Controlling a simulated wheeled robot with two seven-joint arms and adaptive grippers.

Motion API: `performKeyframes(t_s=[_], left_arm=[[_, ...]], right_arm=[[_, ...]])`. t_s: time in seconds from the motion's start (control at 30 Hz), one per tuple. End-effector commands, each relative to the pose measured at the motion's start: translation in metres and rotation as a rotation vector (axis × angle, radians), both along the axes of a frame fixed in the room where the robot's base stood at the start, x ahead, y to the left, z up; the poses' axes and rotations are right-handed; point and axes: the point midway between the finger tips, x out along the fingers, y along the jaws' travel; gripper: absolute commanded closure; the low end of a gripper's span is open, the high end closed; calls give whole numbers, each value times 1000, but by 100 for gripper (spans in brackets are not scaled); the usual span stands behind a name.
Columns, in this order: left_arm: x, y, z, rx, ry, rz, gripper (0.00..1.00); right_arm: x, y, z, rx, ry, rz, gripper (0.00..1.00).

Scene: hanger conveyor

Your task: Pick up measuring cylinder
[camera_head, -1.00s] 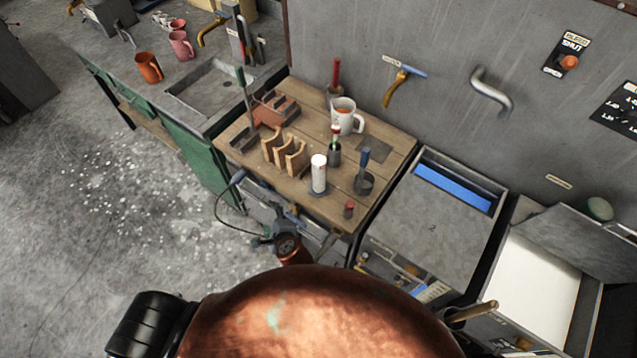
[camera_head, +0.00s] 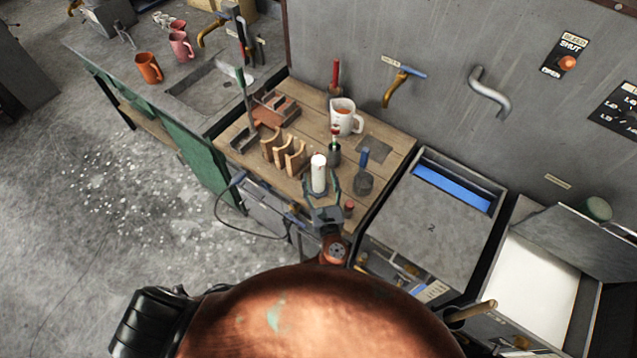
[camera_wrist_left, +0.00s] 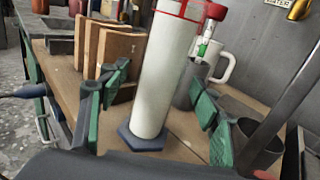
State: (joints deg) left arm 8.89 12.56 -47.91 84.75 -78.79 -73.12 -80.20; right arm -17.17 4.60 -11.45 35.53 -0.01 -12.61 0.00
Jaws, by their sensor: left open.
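The measuring cylinder (camera_head: 318,173) is a tall white tube standing upright on the wooden table (camera_head: 385,150). In the left wrist view the measuring cylinder (camera_wrist_left: 161,75) shows a dark blue hexagonal foot and a red frame pattern near its top. My left gripper (camera_head: 320,188) is at the cylinder. Its green-padded fingers (camera_wrist_left: 155,105) are open, one to each side of the cylinder, with visible gaps between pads and tube. My right gripper is not in view.
A wooden rack (camera_head: 284,153) stands left of the cylinder. A small red-topped item (camera_head: 349,208) is near the front edge.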

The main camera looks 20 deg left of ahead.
Motion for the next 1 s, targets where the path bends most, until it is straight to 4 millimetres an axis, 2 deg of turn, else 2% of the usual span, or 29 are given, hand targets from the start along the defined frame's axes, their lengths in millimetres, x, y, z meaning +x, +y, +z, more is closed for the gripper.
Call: performKeyframes(t_s=[0.13,0.37,1.0], left_arm=[[16,8,0,2,1,1,42],[18,9,0,-1,0,1,43],[17,8,0,-1,0,1,87]], right_arm=[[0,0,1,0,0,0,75],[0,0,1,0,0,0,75],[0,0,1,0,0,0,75]])
